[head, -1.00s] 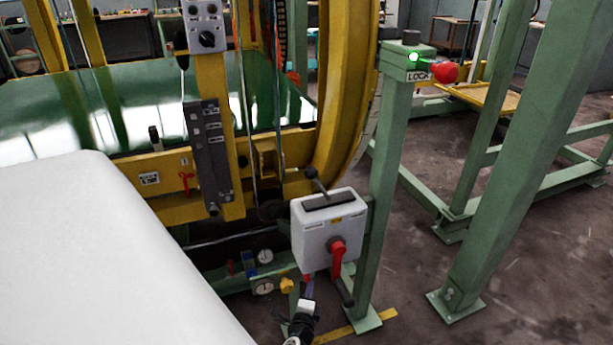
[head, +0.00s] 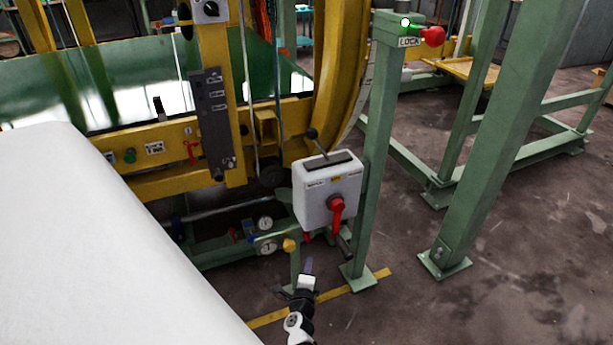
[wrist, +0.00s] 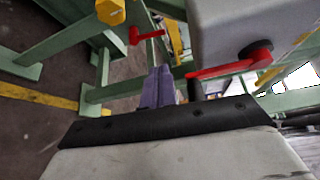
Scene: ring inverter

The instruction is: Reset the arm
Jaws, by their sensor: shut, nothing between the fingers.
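My gripper (head: 308,266) is at the bottom middle of the head view, below and slightly left of the white switch box. Its purplish fingers (wrist: 158,86) are together and empty in the wrist view. The white switch box (head: 328,190) is fixed to a green post and has a red rotary handle (head: 337,210) on its front. The wrist view shows the box (wrist: 235,35) at upper right, with the red handle (wrist: 225,68) to the right of my fingers. I see no contact clearly.
A yellow knob (head: 290,245) and gauges (head: 265,246) sit left of the box. The green post (head: 375,150) carries a LOCK label and a red knob (head: 432,37). A yellow ring frame (head: 340,80) stands behind. Open floor (head: 400,310) lies to the right.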

